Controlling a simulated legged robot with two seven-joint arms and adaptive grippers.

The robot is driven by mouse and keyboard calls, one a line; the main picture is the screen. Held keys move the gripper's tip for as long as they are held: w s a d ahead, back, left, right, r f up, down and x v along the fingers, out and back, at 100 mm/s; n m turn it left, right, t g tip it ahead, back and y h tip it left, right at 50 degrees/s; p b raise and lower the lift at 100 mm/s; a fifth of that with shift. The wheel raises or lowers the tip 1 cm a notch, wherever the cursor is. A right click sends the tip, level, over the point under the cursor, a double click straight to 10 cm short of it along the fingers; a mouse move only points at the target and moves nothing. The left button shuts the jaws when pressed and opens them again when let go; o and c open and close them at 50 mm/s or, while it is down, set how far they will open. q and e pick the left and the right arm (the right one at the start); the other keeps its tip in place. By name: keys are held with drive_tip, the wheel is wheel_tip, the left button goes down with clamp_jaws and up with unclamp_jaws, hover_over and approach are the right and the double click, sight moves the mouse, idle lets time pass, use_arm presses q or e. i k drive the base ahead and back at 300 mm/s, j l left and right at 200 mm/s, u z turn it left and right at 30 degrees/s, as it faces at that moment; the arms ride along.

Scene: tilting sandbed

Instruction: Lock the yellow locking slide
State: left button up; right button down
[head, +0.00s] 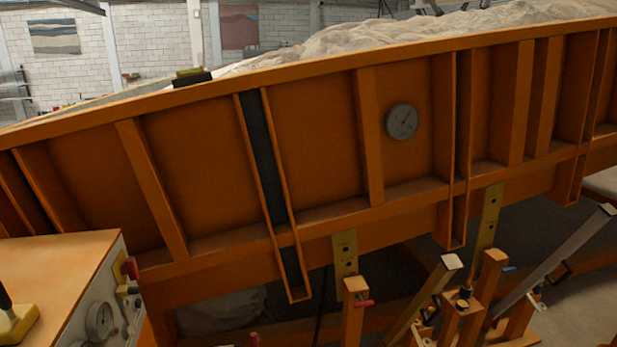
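Several yellow parts are in the head view, and I cannot tell for sure which one is the locking slide. A yellow plate with dark holes (345,246) hangs from the lower edge of the tilted orange bed, just above a short orange post with a red-handled pin (363,303). A second yellow plate (493,200) hangs further right, above a post with a blue-handled pin (508,269). A tilted yellowish bar (410,318) leans between these posts. Neither of my grippers is in view.
The orange bed wall (320,135) rises to the right, with sand (400,36) on top and a dial gauge (402,121). A console (55,265) with a gauge and a black-handled yellow part (14,322) stands lower left. A grey bar (550,262) slants at the right.

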sight(125, 291)
drive_tip(key=u, duration=1.3)
